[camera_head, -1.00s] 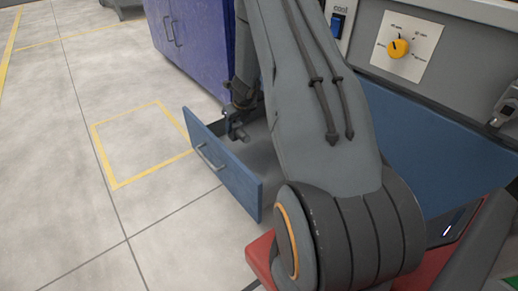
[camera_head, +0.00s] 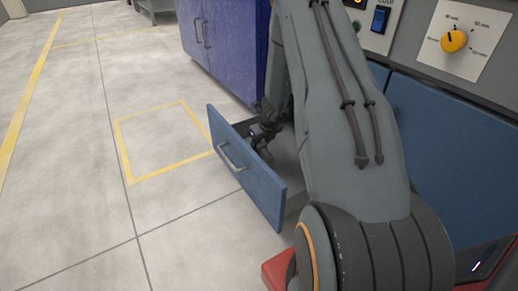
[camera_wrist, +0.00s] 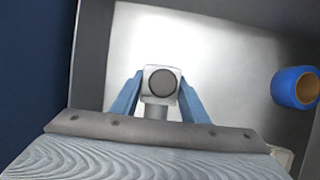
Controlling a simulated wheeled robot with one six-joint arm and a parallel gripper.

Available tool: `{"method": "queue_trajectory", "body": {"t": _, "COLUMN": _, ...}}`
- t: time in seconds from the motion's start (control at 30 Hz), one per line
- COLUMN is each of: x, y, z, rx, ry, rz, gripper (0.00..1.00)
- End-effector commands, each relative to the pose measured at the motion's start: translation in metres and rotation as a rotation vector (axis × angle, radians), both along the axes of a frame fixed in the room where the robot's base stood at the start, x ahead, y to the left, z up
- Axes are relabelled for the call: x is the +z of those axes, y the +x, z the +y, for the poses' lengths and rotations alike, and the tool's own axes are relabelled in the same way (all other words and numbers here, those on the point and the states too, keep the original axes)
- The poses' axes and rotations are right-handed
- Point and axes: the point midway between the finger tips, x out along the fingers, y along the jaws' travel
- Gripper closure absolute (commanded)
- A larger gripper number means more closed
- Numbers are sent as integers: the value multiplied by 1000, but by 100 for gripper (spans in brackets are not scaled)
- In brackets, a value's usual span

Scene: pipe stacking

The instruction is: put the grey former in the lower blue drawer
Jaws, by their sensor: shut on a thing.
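The grey former (camera_wrist: 161,84), a pale block with a dark round end, is held between the two blue fingers of my gripper (camera_wrist: 158,98) in the wrist view. The gripper is shut on it, over the pale floor of the open blue drawer. In the head view the drawer front (camera_head: 246,170) stands pulled out, and my gripper (camera_head: 262,138) reaches down behind it, inside the drawer. The former is hard to make out there. I cannot tell whether it touches the drawer floor.
A blue ring-shaped piece (camera_wrist: 297,88) with a tan inside lies at the right in the drawer. The drawer's grey wall (camera_wrist: 92,60) is close on the left. A purple-blue cabinet (camera_head: 225,45) stands behind. The floor left of the drawer is clear.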

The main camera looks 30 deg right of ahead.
Motion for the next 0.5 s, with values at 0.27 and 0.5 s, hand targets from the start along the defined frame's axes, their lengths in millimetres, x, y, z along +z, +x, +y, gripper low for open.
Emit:
{"method": "queue_trajectory", "body": {"t": 0.27, "x": 0, "y": 1, "z": -1, "rx": 0, "ry": -1, "rz": -2, "gripper": 98}}
{"method": "queue_trajectory", "body": {"t": 0.5, "x": -4, "y": 0, "z": 0, "rx": 1, "ry": 0, "rz": 0, "gripper": 51}}
